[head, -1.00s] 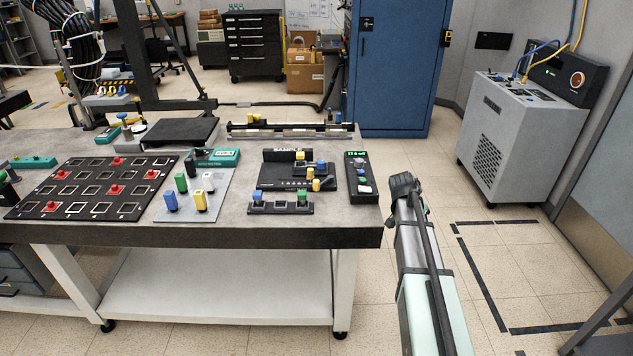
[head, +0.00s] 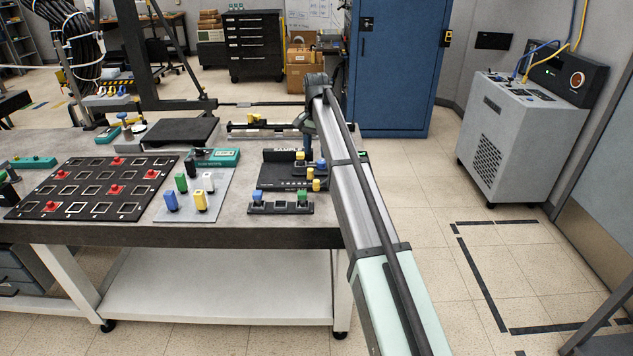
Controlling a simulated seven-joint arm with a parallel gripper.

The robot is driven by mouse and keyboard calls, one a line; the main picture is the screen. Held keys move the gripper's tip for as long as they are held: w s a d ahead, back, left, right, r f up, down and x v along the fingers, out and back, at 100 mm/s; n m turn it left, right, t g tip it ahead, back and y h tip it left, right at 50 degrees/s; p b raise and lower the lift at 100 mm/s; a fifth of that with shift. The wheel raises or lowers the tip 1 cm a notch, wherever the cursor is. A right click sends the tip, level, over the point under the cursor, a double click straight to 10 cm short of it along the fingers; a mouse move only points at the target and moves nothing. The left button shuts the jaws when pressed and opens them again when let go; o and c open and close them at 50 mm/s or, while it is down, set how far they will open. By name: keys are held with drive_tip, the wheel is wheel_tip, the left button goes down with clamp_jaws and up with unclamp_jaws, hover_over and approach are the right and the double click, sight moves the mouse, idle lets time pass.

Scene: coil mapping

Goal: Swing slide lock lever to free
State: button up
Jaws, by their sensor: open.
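A long dark slide rail (head: 262,131) lies along the back of the bench, with a yellow-topped part (head: 253,118) near its left end. In front of it is a black stage unit (head: 278,177) with yellow knobs (head: 300,155) and a blue knob (head: 321,167). I cannot tell which small part is the lock lever. My gripper (head: 308,144) is open and points down near the back of the stage unit, in front of the rail's right part. Its fingertips are small and unclear, and no contact can be made out.
A black strip (head: 268,208) with blue and green knobs sits at the bench front. A grey plate (head: 186,205) with coloured pegs and a black panel (head: 85,190) with red knobs are to the left. My arm covers most of the readout box at the bench's right edge.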

sight(317, 180)
wheel_tip(317, 180, down, 13)
drive_tip(key=shift+r, duration=0.1)
idle(0.4)
drive_tip(key=shift+d, duration=0.1)
clamp_jaws()
idle(0.3)
